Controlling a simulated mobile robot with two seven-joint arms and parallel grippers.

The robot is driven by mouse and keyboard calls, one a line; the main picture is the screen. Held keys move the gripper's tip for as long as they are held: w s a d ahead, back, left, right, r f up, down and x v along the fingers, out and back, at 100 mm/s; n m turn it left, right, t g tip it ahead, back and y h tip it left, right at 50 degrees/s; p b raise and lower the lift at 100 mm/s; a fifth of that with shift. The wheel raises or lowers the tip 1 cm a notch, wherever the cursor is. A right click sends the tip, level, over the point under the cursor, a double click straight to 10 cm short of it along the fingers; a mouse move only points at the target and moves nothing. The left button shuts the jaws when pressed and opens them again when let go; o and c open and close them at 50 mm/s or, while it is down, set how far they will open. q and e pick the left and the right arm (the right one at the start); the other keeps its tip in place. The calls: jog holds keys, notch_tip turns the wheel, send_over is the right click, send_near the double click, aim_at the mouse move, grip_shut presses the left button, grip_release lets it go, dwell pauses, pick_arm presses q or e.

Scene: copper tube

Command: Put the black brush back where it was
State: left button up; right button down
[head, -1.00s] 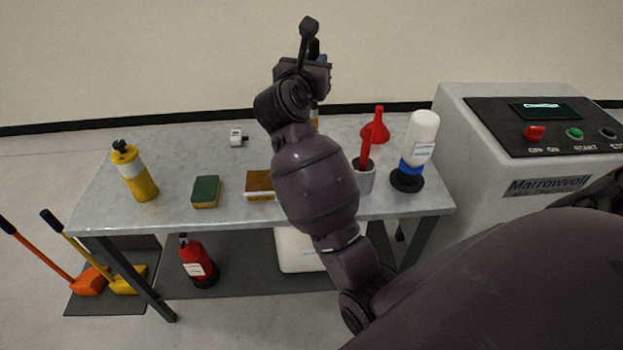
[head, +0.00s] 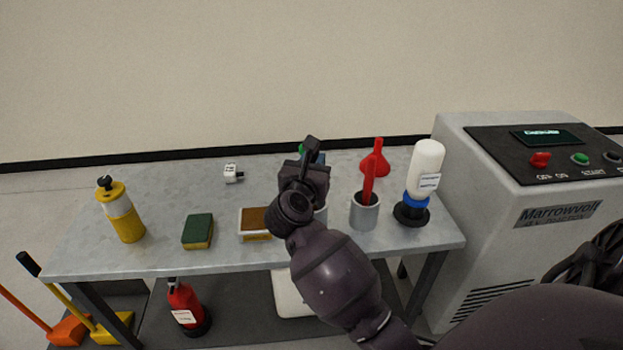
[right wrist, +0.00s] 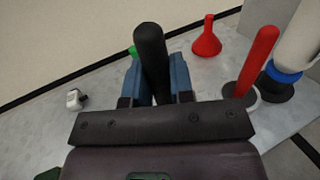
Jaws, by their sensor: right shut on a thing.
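The black brush shows in the right wrist view as a thick black handle (right wrist: 151,55), upright between the two blue fingers of my right gripper (right wrist: 157,82). The gripper is shut on it. In the head view my right gripper (head: 316,161) is over the back middle of the table, mostly hidden by my own wrist. A light grey cup (head: 321,214) partly shows below it, behind my arm. I cannot tell whether the brush's lower end is inside that cup. A red brush (head: 368,180) stands in a grey cup (head: 365,214) to the right. My left gripper is out of view.
On the grey table (head: 160,255) are a yellow bottle (head: 122,215), a sponge (head: 198,231), a brown-topped tray (head: 255,222), a small white device (head: 232,173), a red funnel (head: 375,160) and a white bottle (head: 427,165). A machine (head: 540,200) stands at right. A green thing (right wrist: 132,51) is behind the fingers.

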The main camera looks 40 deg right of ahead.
notch_tip(320, 180, down, 4)
jog(key=shift+f+b, duration=0.15)
jog(key=shift+b, duration=0.25)
jog(key=shift+f, duration=0.1)
jog(key=c, duration=1)
grip_release()
